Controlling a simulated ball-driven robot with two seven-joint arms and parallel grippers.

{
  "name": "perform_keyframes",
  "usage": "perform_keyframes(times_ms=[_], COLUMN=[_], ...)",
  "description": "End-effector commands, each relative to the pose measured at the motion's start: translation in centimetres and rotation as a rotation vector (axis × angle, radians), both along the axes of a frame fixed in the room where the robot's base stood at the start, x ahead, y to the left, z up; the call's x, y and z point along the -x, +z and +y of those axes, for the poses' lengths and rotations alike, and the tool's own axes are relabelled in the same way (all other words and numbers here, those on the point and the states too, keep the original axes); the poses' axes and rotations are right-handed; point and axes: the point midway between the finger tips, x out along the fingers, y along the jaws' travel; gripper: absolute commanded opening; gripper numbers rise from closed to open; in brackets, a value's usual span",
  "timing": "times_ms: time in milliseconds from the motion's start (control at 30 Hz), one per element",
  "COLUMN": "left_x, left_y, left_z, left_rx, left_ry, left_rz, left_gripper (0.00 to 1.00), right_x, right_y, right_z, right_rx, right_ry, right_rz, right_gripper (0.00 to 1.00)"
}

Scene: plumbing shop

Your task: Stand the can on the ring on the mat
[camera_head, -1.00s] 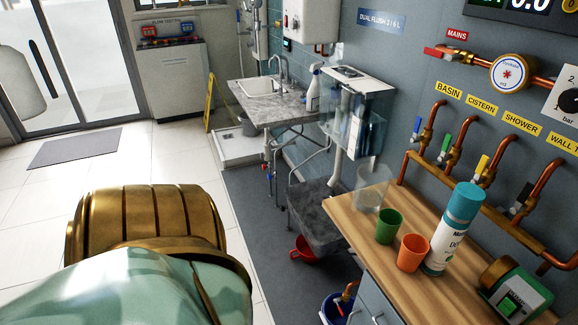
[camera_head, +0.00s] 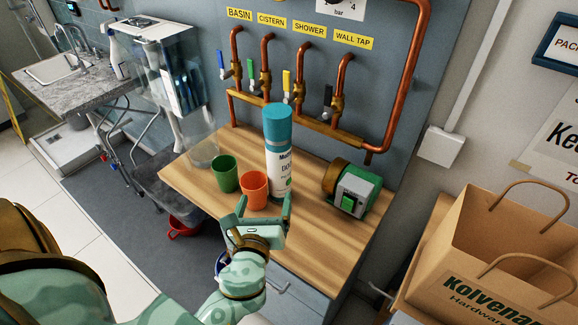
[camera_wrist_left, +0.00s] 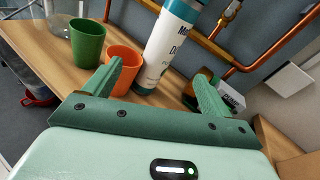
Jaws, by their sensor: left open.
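The can (camera_head: 280,150) is a tall white cylinder with a teal top, standing upright on the wooden worktop (camera_head: 300,228). My left gripper (camera_head: 265,206) is open in front of it, its two fingers raised and spread. In the left wrist view the can (camera_wrist_left: 169,45) stands beyond the gap between the open fingers (camera_wrist_left: 160,78), with nothing held. I cannot tell whether either finger touches anything. No ring or mat that I can make out shows in these views. My right gripper is not in view.
An orange cup (camera_head: 254,190) stands close beside the can, partly behind my left finger. A green cup (camera_head: 224,174) and a clear vessel (camera_head: 204,150) stand further left. A green-and-brass device (camera_head: 352,190) lies right. Copper pipes (camera_head: 320,127) run behind. A paper bag (camera_head: 490,250) stands at right.

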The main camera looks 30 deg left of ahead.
Motion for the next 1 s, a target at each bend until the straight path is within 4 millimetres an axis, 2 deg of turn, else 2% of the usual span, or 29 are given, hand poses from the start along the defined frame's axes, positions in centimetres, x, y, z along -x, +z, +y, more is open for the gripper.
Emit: perform_keyframes(times_ms=[33,100,200,533,633,833,1000], left_x=[-0.3,-0.6,-1.7,-8.8,-10.2,-11.7,-14.3], left_y=[1.2,2.3,3.0,2.9,2.8,2.7,2.5], left_z=[-0.2,-0.3,0.0,3.0,3.6,4.3,5.5], left_rx=[-0.096,-0.193,-0.243,-0.24,-0.239,-0.238,-0.237], left_ry=[-0.013,-0.025,-0.028,-0.027,-0.029,-0.029,-0.029], left_rz=[-0.005,-0.004,-0.005,-0.005,-0.004,-0.003,-0.004], left_gripper=[0.84,0.84,0.84,0.84,0.84,0.84,0.84], right_x=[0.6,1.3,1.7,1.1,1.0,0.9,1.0], right_y=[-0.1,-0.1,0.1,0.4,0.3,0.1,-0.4], right_z=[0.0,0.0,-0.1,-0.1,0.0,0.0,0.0], right_rx=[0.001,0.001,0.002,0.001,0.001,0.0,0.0], right_ry=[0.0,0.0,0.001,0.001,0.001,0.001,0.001], right_rz=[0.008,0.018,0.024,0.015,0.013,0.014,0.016], right_gripper=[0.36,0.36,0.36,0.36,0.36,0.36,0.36])
